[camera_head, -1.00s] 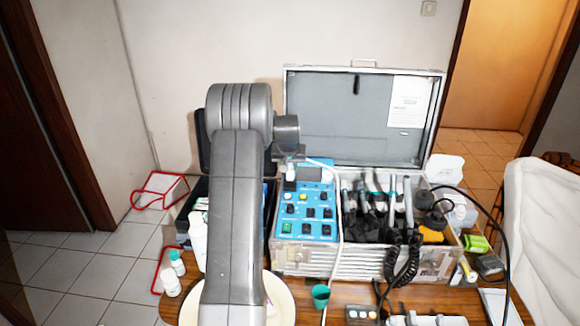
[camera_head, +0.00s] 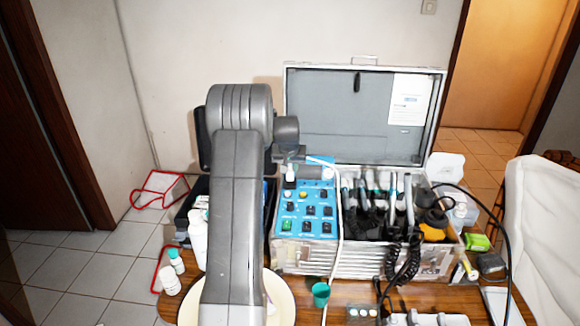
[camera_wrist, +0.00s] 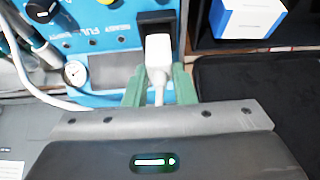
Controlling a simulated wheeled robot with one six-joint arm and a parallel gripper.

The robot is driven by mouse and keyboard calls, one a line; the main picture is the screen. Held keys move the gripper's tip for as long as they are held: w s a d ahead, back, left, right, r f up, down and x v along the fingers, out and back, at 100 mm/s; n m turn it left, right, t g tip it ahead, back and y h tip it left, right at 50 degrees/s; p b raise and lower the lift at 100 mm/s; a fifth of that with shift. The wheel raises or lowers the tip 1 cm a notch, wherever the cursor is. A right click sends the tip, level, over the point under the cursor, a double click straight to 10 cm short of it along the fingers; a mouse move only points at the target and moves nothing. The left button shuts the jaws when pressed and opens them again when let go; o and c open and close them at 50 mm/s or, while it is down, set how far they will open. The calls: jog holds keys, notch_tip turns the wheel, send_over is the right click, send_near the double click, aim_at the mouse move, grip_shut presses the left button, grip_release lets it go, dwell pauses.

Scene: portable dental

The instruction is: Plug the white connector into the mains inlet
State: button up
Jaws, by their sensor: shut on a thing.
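The white connector (camera_wrist: 158,58) is between the green fingers of my gripper (camera_wrist: 160,84) in the wrist view. Its far end is at the lower edge of the black mains inlet (camera_wrist: 157,20) on the blue panel. I cannot tell how far it is inside. The gripper is shut on the connector. In the head view my arm hides much of the area, and the small white connector (camera_head: 290,174) shows by the top left of the blue control panel (camera_head: 308,210). A white cord (camera_head: 340,215) hangs down the front of the case.
The open metal case (camera_head: 365,115) holds several handpieces on the right. A green cup (camera_head: 321,294), white bottles (camera_head: 198,240) and a cream plate (camera_head: 283,297) stand close to my arm on the table. A blue and white box (camera_wrist: 248,18) lies right of the inlet.

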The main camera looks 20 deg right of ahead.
jog(key=shift+f, duration=0.55)
jog(key=shift+f+b, duration=0.75)
jog(key=shift+b, duration=0.1)
dwell(0.8)
jog(key=o, duration=1.1)
jog(key=shift+w, duration=0.1)
jog(key=shift+c, duration=0.2)
jog(key=shift+r, duration=0.1)
jog(key=b+v, duration=0.2)
jog(key=v, duration=1.1)
jog(key=shift+s+r, duration=0.25)
jog(key=shift+r, duration=0.05)
